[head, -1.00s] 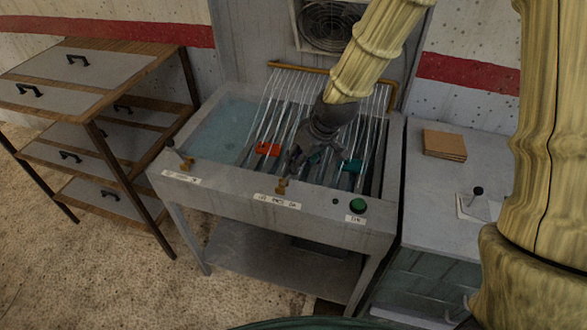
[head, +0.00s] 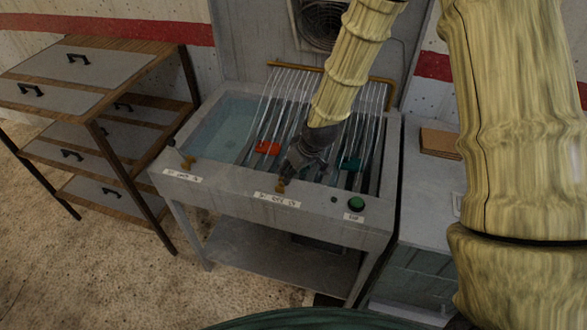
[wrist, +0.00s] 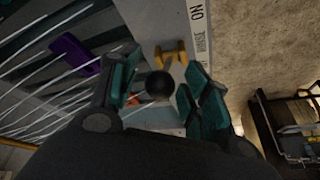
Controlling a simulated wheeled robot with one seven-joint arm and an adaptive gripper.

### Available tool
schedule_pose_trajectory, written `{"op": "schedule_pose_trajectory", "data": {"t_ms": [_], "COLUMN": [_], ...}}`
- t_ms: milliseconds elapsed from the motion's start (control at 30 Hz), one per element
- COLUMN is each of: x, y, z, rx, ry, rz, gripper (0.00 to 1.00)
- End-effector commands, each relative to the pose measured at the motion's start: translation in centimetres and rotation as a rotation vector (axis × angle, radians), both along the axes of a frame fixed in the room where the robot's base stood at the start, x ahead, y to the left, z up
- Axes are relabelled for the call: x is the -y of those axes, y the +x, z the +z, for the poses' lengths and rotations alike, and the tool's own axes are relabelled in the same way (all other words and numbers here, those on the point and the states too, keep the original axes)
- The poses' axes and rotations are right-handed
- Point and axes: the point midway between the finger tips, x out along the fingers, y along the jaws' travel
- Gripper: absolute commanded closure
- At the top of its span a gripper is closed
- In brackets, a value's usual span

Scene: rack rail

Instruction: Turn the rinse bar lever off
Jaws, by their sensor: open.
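A lever with a round black knob (wrist: 159,85) and a brass bracket (wrist: 170,56) shows in the wrist view. Its brass part (head: 280,187) is at the middle of the sink unit's front rim in the head view, above a white label (head: 276,200). My gripper (head: 290,172) is right above this lever. In the wrist view my gripper (wrist: 162,84) is open, with teal fingers on both sides of the knob. I see gaps beside the knob and cannot tell of any contact. The lever's shaft is hidden under the knob.
A second brass lever (head: 188,162) stands on the rim at left. A green button (head: 356,204) is at right. Wire rails with a red clip (head: 268,147) and a teal clip (head: 351,163) slope behind my gripper. A drawer rack (head: 90,75) stands left.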

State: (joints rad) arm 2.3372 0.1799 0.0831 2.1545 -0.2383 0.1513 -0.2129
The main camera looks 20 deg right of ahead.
Motion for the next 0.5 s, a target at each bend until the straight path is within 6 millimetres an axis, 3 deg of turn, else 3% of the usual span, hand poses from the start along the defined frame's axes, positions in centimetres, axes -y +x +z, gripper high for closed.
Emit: {"op": "schedule_pose_trajectory", "data": {"t_ms": [267, 500], "x": [-0.01, 0.0], "y": [0.05, 0.05], "z": [-0.07, -0.06], "rx": [0.001, 0.001], "ry": [0.0, 0.0], "rz": [0.0, 0.0], "gripper": [0.53, 0.93]}}
